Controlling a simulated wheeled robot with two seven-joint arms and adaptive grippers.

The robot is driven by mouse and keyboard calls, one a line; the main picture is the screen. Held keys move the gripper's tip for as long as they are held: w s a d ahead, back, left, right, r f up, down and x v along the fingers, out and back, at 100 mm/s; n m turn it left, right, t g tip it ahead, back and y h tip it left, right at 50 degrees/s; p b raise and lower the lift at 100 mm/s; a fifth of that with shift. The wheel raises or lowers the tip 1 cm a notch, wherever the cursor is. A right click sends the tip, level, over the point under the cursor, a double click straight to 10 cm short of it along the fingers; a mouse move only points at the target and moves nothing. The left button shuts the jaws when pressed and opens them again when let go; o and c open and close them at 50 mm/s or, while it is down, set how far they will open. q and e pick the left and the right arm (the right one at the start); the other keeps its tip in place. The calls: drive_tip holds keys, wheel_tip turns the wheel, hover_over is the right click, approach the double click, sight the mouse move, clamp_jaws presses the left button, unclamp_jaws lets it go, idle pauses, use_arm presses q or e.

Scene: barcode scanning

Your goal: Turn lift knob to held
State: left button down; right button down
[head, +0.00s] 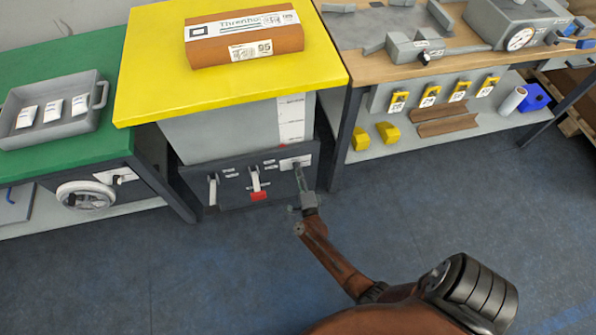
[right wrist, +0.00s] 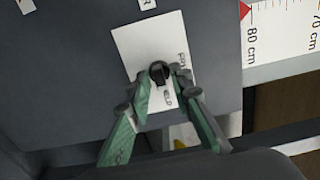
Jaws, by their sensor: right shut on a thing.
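The lift knob (right wrist: 159,74) is a small black knob on a white label plate (right wrist: 140,50) with partly covered lettering; the lower word ends in what looks like "ELD". In the head view the plate (head: 288,162) is at the right end of the dark front panel under the yellow-topped lift table. My right gripper (head: 299,177) reaches that plate from the front. In the right wrist view its green fingers (right wrist: 166,75) are shut on the knob, one tip on each side. The fingertips hide part of the knob, so its exact pointing direction is hard to tell. My left gripper is out of view.
The yellow tabletop (head: 140,75) carries a brown carton (head: 245,50). The blue floor in front is clear.

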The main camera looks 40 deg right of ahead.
drive_tip(key=shift+a+f, duration=0.1)
drive_tip(key=shift+f, duration=0.05)
drive_tip(key=c, duration=2)
unclamp_jaws()
drive_tip(key=shift+c, duration=0.2)
drive_tip(key=v, duration=0.7)
drive_tip(key=shift+s, duration=0.25)
